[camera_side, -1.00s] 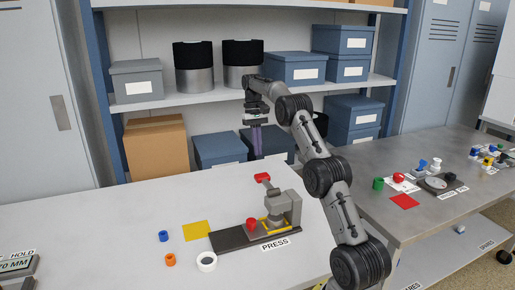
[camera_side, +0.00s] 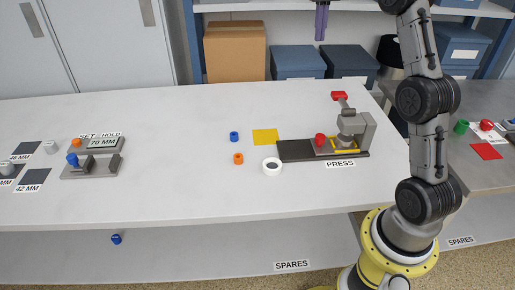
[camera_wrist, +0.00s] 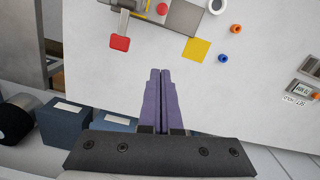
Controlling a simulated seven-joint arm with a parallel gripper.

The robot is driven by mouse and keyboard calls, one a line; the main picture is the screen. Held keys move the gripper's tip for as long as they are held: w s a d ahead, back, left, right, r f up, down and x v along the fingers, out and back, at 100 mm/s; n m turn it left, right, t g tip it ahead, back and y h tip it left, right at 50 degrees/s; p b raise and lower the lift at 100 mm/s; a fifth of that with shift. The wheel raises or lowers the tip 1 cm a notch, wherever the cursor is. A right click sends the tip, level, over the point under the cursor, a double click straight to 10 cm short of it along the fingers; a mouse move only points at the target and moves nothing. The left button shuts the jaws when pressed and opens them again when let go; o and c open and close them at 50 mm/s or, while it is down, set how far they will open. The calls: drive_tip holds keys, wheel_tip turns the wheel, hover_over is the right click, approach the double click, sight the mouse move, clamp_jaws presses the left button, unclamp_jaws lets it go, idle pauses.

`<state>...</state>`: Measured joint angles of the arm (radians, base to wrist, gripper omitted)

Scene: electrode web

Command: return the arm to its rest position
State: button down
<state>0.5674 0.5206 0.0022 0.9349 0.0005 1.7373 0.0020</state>
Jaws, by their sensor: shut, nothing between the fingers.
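My gripper (camera_wrist: 161,72) shows in the wrist view with its two purple fingers closed together and nothing between them. In the side view the purple fingers (camera_side: 321,20) hang at the top edge, high above the back of the table, and the rest of the gripper is cut off. My arm rises from its yellow base at the right. The press (camera_side: 352,130) stands on the table below, with a red handle (camera_side: 339,95) and a red part (camera_side: 320,140) on its base. The handle also shows in the wrist view (camera_wrist: 120,43), ahead and left of the fingers.
A yellow square (camera_side: 265,136), a white ring (camera_side: 272,166), a blue piece (camera_side: 234,136) and an orange piece (camera_side: 238,158) lie left of the press. A 70 MM fixture (camera_side: 92,160) stands further left. Boxes (camera_side: 299,62) sit behind the table. The table's middle is clear.

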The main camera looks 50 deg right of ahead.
drive_tip(key=s+a+r+n+t+h, duration=0.1)
drive_tip(key=s+a+r+n+t, duration=0.15)
drive_tip(key=s+a, duration=0.6)
drive_tip(key=s+a+r+n+t, duration=0.15)
drive_tip(key=s+a+r, duration=0.3)
drive_tip(key=a, duration=0.75)
drive_tip(key=s+a+f+n+t, duration=0.1)
drive_tip(key=s+a+f, duration=0.1)
drive_tip(key=s+f, duration=0.3)
drive_tip(key=s+a+f+n+t, duration=0.1)
drive_tip(key=s+a+f, duration=0.2)
drive_tip(key=s+f, duration=0.3)
wheel_tip(320, 180, down, 4)
drive_tip(key=shift+s+a+r+n+y, duration=0.15)
drive_tip(key=shift+a+r+n+y, duration=0.05)
drive_tip(key=shift+n+y, duration=0.1)
